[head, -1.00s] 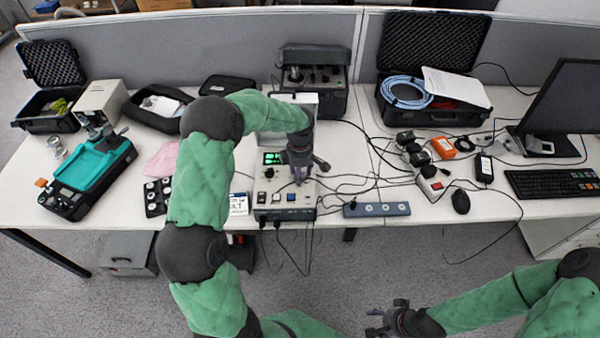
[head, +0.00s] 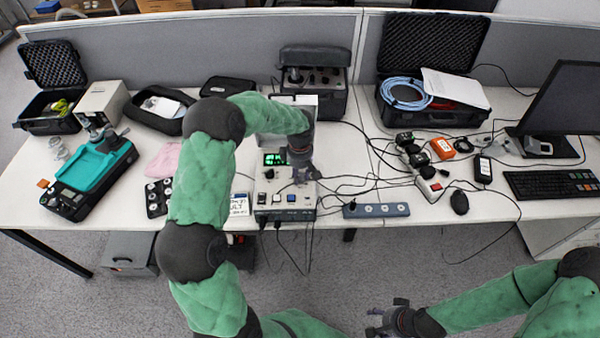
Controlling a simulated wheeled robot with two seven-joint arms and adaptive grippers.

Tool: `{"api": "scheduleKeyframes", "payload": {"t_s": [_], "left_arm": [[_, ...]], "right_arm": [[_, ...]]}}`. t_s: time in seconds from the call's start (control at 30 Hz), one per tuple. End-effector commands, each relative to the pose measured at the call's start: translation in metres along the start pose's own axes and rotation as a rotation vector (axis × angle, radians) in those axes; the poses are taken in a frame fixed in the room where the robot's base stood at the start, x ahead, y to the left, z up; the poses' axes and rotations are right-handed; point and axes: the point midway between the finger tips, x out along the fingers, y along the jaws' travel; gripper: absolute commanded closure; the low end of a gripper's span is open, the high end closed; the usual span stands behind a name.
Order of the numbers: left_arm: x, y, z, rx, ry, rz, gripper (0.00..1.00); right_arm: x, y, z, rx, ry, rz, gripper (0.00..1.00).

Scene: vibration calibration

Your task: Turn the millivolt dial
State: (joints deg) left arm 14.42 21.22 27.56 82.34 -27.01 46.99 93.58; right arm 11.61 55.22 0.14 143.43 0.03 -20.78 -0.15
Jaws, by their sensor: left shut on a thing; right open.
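The calibrator box (head: 285,214) stands on the white desk near its front edge, with a lit green display (head: 274,159), switches and knobs on its top panel. My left gripper (head: 301,178) points down onto the right part of this panel. It is shut on a small knob there, which I take to be the millivolt dial; the fingers hide the dial itself. My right gripper (head: 376,322) is open and empty, low in front of the desk, away from the box.
A power strip (head: 376,210) and tangled cables lie right of the box. A teal device (head: 95,165) stands at the left. An open black case (head: 430,75) and a monitor (head: 567,95) are at the right. The white desk (head: 345,150) has a little free room behind the cables.

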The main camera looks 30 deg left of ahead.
Motion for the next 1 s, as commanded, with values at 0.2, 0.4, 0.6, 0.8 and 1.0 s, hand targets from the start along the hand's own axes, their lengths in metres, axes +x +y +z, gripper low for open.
{"api": "scheduleKeyframes", "payload": {"t_s": [0.2, 0.4, 0.6, 0.8, 1.0], "left_arm": [[-0.001, 0.0, 0.0, 0.204, 0.0, 0.001, 0.99], [-0.001, 0.0, 0.0, 0.394, 0.0, 0.0, 0.99], [-0.001, 0.0, 0.0, 0.584, 0.0, 0.0, 0.99], [-0.001, 0.0, 0.0, 0.774, 0.0, 0.001, 0.99], [-0.001, 0.0, 0.0, 0.965, 0.0, 0.0, 0.99]], "right_arm": [[-0.006, -0.002, 0.0, 0.0, 0.0, 0.0, 0.45], [-0.011, -0.004, 0.0, 0.0, 0.0, 0.0, 0.45], [-0.017, -0.006, 0.001, 0.0, 0.0, 0.0, 0.45], [-0.022, -0.008, 0.001, 0.0, 0.0, 0.0, 0.45], [-0.028, -0.01, 0.001, 0.0, 0.0, 0.0, 0.45]]}}
